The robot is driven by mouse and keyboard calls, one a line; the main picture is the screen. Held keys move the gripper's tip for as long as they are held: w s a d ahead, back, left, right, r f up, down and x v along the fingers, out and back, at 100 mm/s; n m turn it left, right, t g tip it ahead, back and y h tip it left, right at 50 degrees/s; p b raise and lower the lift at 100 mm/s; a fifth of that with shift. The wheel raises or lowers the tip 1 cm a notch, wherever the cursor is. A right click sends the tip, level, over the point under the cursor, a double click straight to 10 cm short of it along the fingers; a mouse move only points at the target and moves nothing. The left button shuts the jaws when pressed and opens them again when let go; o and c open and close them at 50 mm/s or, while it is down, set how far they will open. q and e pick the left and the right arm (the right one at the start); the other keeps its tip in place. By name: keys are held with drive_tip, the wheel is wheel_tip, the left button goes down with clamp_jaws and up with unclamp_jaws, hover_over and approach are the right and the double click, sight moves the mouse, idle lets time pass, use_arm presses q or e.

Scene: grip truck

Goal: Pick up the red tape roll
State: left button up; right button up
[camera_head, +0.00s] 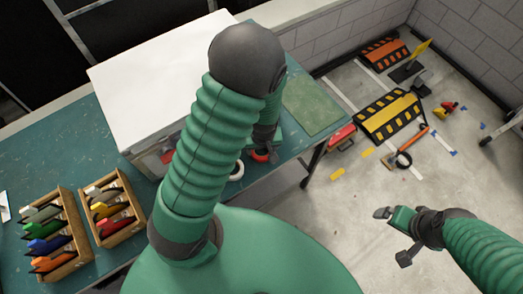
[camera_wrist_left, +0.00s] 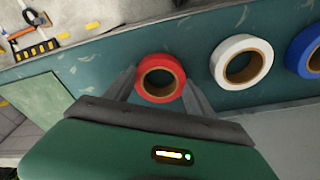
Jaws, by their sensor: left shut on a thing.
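The red tape roll (camera_wrist_left: 144,76) sits between the two fingers of my left gripper (camera_wrist_left: 160,77) in the left wrist view, with the teal table behind it. My left gripper is shut on it. In the head view only a sliver of the red roll (camera_head: 261,157) shows below my left gripper (camera_head: 264,146), and my arm hides much of that gripper. I cannot tell whether the roll is touching the table. My right gripper (camera_head: 394,236) is open and empty over the floor at the right.
A white roll (camera_wrist_left: 227,55) and a blue roll (camera_wrist_left: 302,57) lie to the right of the red one in the wrist view. A white-topped box (camera_head: 150,75) and wooden trays (camera_head: 68,262) stand on the table. Striped ramps (camera_head: 389,115) lie on the floor.

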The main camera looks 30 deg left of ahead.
use_arm(q)
drive_tip(key=shift+c, duration=1.1)
